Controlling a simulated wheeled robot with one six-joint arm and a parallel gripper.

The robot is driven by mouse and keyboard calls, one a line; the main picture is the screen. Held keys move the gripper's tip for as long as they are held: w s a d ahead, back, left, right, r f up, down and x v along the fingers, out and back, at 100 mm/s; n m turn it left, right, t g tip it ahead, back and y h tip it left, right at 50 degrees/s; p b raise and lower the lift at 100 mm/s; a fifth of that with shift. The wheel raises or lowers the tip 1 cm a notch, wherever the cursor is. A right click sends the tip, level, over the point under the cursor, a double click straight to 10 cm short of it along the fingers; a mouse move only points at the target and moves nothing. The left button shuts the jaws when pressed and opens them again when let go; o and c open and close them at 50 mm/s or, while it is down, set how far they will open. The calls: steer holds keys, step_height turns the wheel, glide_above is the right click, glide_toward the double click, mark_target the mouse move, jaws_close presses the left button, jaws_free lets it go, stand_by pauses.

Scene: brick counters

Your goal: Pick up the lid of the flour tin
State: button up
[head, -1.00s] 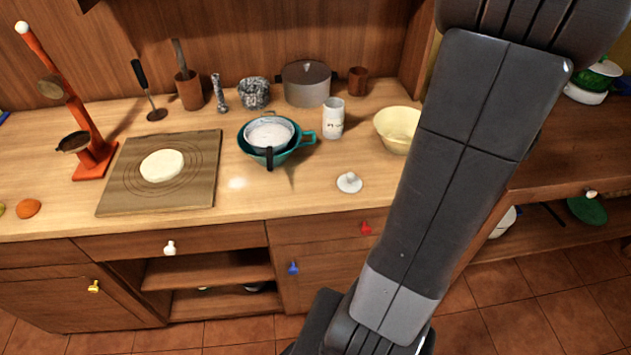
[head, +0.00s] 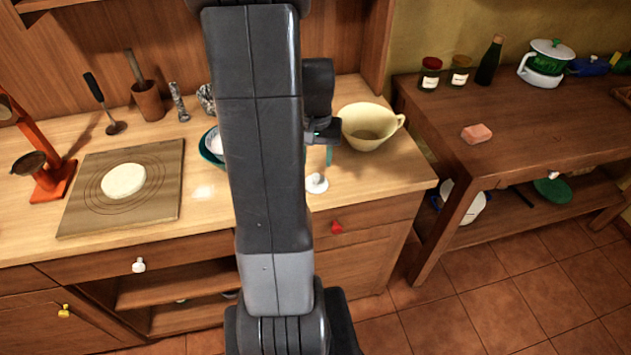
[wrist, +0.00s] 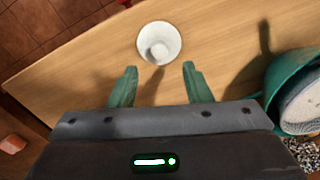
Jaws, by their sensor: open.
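The white round lid (head: 317,183) with a knob on top lies on the light wooden counter near its front edge. It also shows in the wrist view (wrist: 159,43) at the top centre, knob up. My gripper (wrist: 160,84) is open, its two green fingers apart with nothing between them. In the wrist view the lid is just beyond the fingertips, centred between them. In the head view my gripper (head: 320,155) is above and behind the lid, partly hidden by my arm. The flour tin cannot be seen now behind my arm.
A cream bowl (head: 366,140) stands right of my gripper. A board with dough (head: 124,180) lies left. Counter around the lid is clear.

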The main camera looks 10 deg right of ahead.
mark_target(316, 175)
steer(key=f, duration=0.5)
steer(key=shift+s+p, duration=0.2)
steer(key=shift+p, duration=0.1)
steer(key=shift+r, duration=0.1)
steer(key=shift+c, duration=0.3)
jaws_close()
